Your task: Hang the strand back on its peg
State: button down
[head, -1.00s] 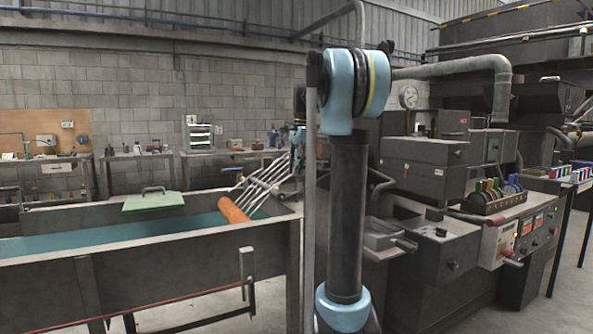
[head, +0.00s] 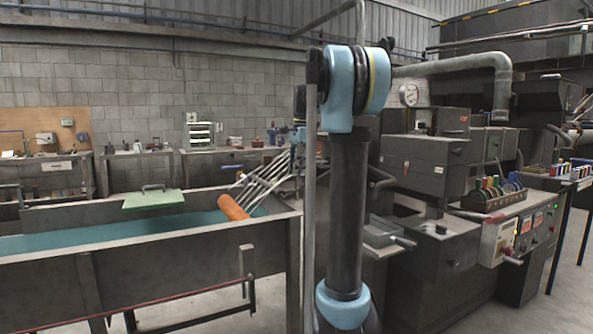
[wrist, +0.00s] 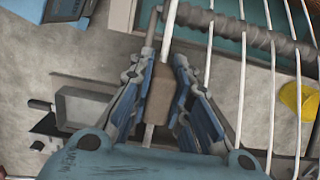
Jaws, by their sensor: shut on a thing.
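My gripper (wrist: 160,85) is shut on a tan block (wrist: 160,92) in the wrist view. A pale strand (wrist: 170,30) comes out above the block and shows again below it. Several other white strands (wrist: 241,85) run side by side to the right of the gripper, crossing a grey ridged bar (wrist: 262,38). In the head view the strands (head: 262,180) fan from an orange roller (head: 233,207) over the tank up toward the area behind my arm. I cannot pick out the peg.
The long tank (head: 150,246) with teal liquid lies left of my arm, with a green lid (head: 152,199) on it. Dark machines (head: 430,160) and a control panel (head: 520,235) stand right. The wrist view shows a grey tray (wrist: 85,108) and a yellow object (wrist: 298,100) below.

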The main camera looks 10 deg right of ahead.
jog(key=shift+f, duration=0.8)
dwell(0.9)
jog(key=c, duration=1.4)
grip_release()
jog(key=r, duration=0.3)
jog(key=d+r, duration=0.1)
jog(key=r, duration=0.7)
jog(key=shift+w+d, duration=0.2)
jog(key=shift+w, duration=0.1)
jog(key=shift+s+r, duration=0.15)
jog(key=shift+r, duration=0.1)
jog(key=s+f+n+t, duration=0.1)
jog(key=s+f+n, duration=0.4)
jog(key=s+f, duration=0.7)
jog(key=s+f+n+h, duration=0.1)
jog(key=s+f+n, duration=0.3)
jog(key=s+f, duration=0.8)
jog(key=s+a+f+n+t, duration=0.1)
jog(key=s+f+n, duration=0.4)
jog(key=s+f, duration=0.6)
jog(key=shift+s+a+f+n+t, duration=0.1)
jog(key=shift+s+f+n+t, duration=0.1)
jog(key=shift+f, duration=1.2)
jog(key=shift+s+f+n+t, duration=0.1)
jog(key=shift+s+f, duration=0.1)
jog(key=shift+f, duration=1.2)
